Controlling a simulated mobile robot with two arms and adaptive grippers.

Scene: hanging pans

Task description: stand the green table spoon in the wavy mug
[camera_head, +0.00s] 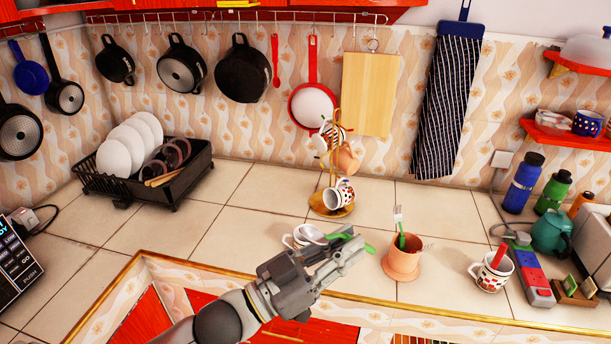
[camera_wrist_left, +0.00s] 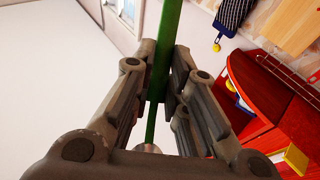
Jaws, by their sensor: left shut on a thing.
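My left gripper (camera_head: 350,249) is shut on the green table spoon (camera_head: 369,249). In the left wrist view the green handle (camera_wrist_left: 160,75) runs between the two fingers, with a small silvery part (camera_wrist_left: 147,148) below. The gripper is over the counter, in front of a white mug (camera_head: 298,237) that it partly hides. A pale, shiny shape shows at that mug's top; I cannot tell whether it is the spoon's bowl. A terracotta pot (camera_head: 402,264) just right of the gripper holds a green-handled fork (camera_head: 399,224). I cannot tell which mug is the wavy one. My right gripper is out of view.
A patterned mug (camera_head: 492,273) with a red thing in it stands further right. A mug stand (camera_head: 332,206) with hanging mugs is behind the gripper. A black dish rack (camera_head: 180,180) with plates is at left. Bottles and a teal teapot (camera_head: 551,235) crowd the right.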

